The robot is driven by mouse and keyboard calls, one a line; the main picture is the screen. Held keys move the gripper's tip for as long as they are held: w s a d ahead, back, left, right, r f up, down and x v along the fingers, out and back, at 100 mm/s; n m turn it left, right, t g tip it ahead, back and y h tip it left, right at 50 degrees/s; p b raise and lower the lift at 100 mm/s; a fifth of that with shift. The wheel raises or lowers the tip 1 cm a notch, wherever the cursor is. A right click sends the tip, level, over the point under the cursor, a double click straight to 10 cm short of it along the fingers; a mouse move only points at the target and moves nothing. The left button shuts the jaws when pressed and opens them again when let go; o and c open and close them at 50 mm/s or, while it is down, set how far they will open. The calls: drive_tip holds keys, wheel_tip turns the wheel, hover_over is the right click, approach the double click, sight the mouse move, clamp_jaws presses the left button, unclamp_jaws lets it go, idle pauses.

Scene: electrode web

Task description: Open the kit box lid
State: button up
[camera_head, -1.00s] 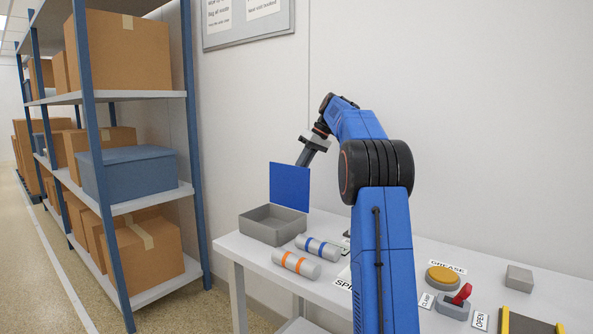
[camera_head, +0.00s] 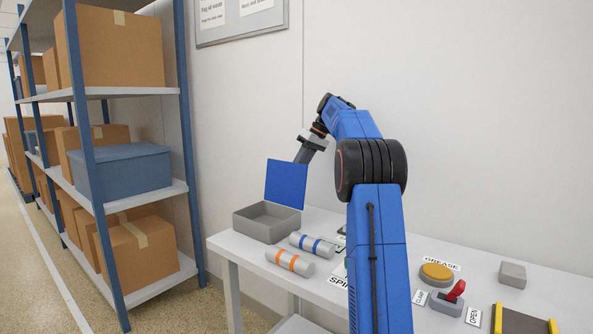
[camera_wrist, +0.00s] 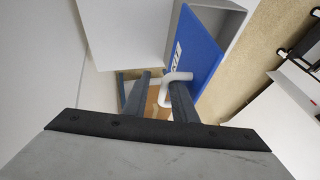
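The kit box (camera_head: 262,236) is a grey open-topped box at the left end of the white table. Its blue lid (camera_head: 286,184) stands up at the back edge, nearly upright. The handle lies at the right fingertip and reaches into that gap.
Two grey cylinders lie before the box, one with orange bands (camera_head: 290,263), one with blue bands (camera_head: 312,245). A yellow button (camera_head: 437,273), a red lever (camera_head: 455,291) and a grey block (camera_head: 512,274) are at right. A shelf rack (camera_head: 120,190) stands left.

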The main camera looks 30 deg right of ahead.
drive_tip(key=shift+s, duration=0.1)
drive_tip(key=v, duration=0.7)
drive_tip(key=shift+r, duration=0.2)
drive_tip(key=shift+d, duration=0.1)
idle(0.3)
